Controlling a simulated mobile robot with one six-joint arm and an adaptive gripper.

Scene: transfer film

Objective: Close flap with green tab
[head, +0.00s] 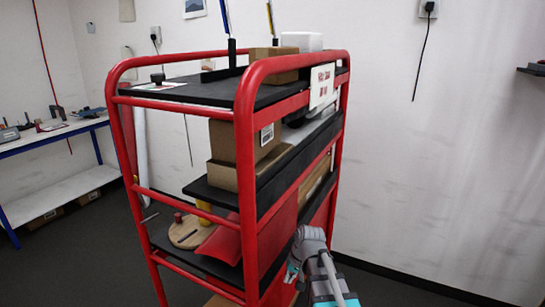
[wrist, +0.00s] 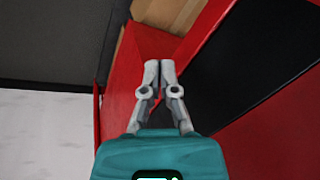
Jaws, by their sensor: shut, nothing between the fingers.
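No green tab and no flap that I can make out for certain shows in either view. In the wrist view my gripper (wrist: 159,72) has its two grey fingertips together with nothing between them. They point at a red surface (wrist: 130,75), and I cannot tell whether they touch it. In the head view my arm's grey and teal end shows at the lower right, beside the lower right side of a red-framed trolley (head: 244,150); the fingertips are unclear there. A red panel (head: 283,240) is on that side of the trolley, partly hidden by the frame and my arm.
Cardboard boxes (head: 222,140) stand on the trolley's middle shelf. A round wooden board (head: 183,236) lies on a lower shelf. A blue-legged workbench (head: 60,136) is at the left. Cardboard (wrist: 170,13) and a dark panel (wrist: 275,75) flank the fingers.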

